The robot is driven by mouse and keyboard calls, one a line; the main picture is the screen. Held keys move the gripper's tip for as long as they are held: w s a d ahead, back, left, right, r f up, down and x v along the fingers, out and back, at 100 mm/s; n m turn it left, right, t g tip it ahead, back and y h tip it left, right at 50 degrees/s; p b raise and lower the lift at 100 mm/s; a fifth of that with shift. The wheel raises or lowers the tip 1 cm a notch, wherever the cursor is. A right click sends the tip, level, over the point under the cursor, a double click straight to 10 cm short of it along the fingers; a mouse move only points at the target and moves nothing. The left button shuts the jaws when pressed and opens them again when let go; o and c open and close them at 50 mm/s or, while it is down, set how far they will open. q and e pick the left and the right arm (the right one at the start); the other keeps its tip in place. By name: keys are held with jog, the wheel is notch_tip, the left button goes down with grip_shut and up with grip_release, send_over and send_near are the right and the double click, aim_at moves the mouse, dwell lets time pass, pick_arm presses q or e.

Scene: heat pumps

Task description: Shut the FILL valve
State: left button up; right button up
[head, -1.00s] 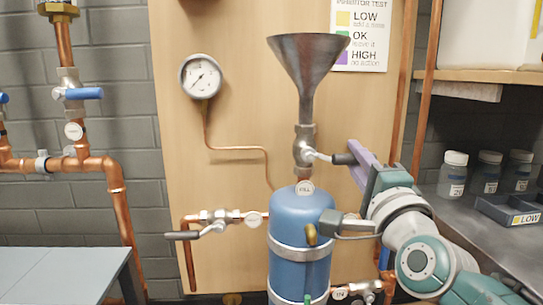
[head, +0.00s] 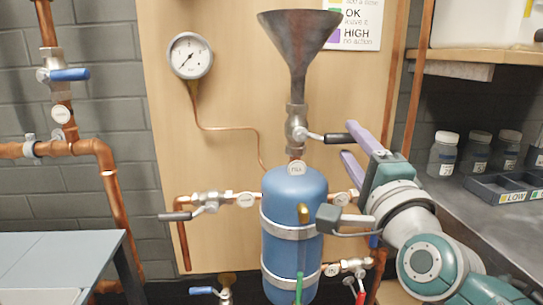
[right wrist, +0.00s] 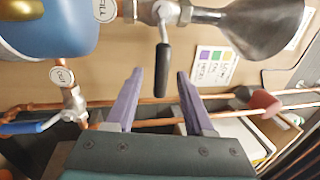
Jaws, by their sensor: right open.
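The FILL valve (head: 296,125) sits between the steel funnel (head: 300,45) and the blue tank (head: 294,215), with a FILL tag (head: 297,168) below it. Its lever, with a black grip (head: 338,138), points right, across the vertical pipe. My right gripper (head: 348,140) is open at the grip's free end, one purple finger above and one below in the head view. In the right wrist view the black grip (right wrist: 163,70) lies between the open fingertips (right wrist: 160,74), with gaps on both sides; contact does not show. My left gripper is out of view.
A pressure gauge (head: 190,56) is on the wooden board left of the funnel. Another black-handled valve (head: 207,203) is left of the tank. A blue-handled valve (head: 68,74) is on the far-left pipes.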

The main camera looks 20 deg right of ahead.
jog(key=v, duration=0.7)
jog(key=shift+s+f, duration=0.1)
jog(key=shift+s, duration=0.05)
